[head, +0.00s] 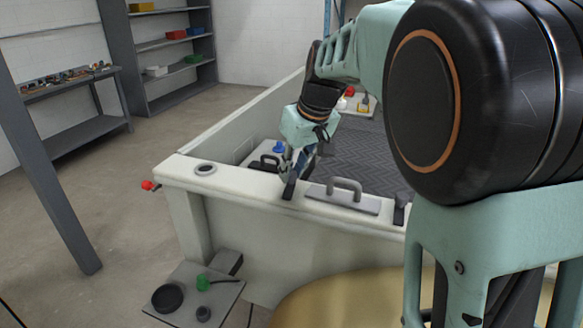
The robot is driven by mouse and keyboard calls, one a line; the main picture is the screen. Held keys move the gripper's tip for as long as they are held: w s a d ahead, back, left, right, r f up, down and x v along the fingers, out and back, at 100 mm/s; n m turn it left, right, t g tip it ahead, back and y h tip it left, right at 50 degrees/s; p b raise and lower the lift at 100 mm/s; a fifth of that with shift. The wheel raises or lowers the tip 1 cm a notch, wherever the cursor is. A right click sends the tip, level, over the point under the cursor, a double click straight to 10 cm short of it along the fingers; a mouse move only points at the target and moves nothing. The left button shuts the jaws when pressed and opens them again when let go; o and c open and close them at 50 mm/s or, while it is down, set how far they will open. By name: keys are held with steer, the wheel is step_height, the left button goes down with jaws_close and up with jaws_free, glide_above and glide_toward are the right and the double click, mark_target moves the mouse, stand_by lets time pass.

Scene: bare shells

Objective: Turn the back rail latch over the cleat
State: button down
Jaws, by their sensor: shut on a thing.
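A pale boat-like shell has a broad white rail (240,182) along its near side. A small dark upright piece, which looks like the latch (289,188), stands on this rail. My gripper (294,174) comes down from above and is shut on it. The fingertips and the top of the piece overlap, so the exact hold is hard to see. Just right of it a grey plate with a raised grey handle (344,189) lies on the rail. Another dark upright piece (400,209) stands further right, partly hidden by my arm. I cannot tell which fitting is the cleat.
A round ring fitting (205,169) sits at the rail's left corner, with a red knob (149,185) outside. A black-handled case and blue knob (278,147) are inside the shell. A low grey board (190,300) holds a black bowl and green item. Shelves stand back left.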

steer(key=n, duration=0.1)
steer(key=n+y, duration=0.1)
steer(key=n, duration=0.1)
steer(key=shift+w+d+n+g+b, duration=0.2)
steer(key=shift+n+g+b, duration=0.1)
steer(key=shift+g, duration=0.1)
steer(key=n, duration=0.2)
steer(key=n+g+y+p, duration=0.1)
steer(key=n, duration=0.1)
steer(key=shift+r+n+g, duration=0.1)
steer(key=shift+n+g, duration=0.2)
steer(key=n+g+p, duration=0.1)
steer(key=n, duration=0.1)
steer(key=n+p, duration=0.1)
steer(key=n, duration=0.1)
steer(key=shift+w+r+g+p, duration=0.15)
steer(key=shift+g+p, duration=0.15)
steer(key=shift+g, duration=0.1)
steer(key=shift+n+g+p, duration=0.7)
steer(key=shift+n+p, duration=0.8)
steer(key=shift+n, duration=0.7)
steer(key=shift+f, duration=0.2)
steer(key=c, duration=1.7)
jaws_free()
steer(key=shift+c, duration=0.2)
steer(key=shift+w+r, duration=0.1)
steer(key=v, duration=1.1)
steer(key=shift+r, duration=0.4)
